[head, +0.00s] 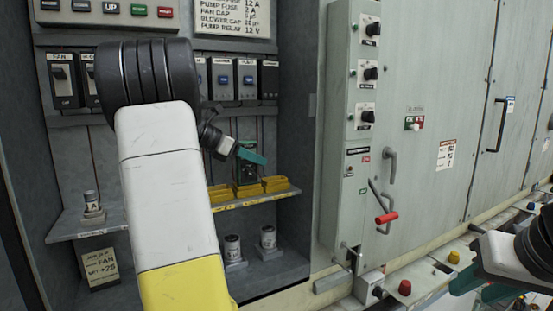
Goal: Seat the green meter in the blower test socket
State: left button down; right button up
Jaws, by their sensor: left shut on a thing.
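My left gripper (250,155), with teal fingers, is inside the open cabinet and shut on the dark green meter (249,173). The meter hangs below the fingers, just above or behind a row of yellow sockets (275,184) on a shelf. I cannot tell whether it touches a socket. The labels on the shelf edge are too small to read, so I cannot tell which socket is the blower test one. My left arm hides the left part of the shelf. My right gripper (470,281) is at the lower right, partly cut off, its opening unclear.
Cylindrical capacitors stand on the left ledge (92,207) and lower shelf (268,238). Breakers (247,79) line the panel above. A grey cabinet door (430,120) with knobs and a red-handled lever (386,218) stands to the right. A tray with coloured knobs (405,287) lies below.

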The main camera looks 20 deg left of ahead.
pick_arm(q)
jog(key=shift+f, duration=0.2)
dwell(0.7)
jog(key=c, duration=1.1)
grip_release()
jog(key=v, duration=0.8)
jog(key=shift+f, duration=0.1)
jog(key=shift+a, duration=0.1)
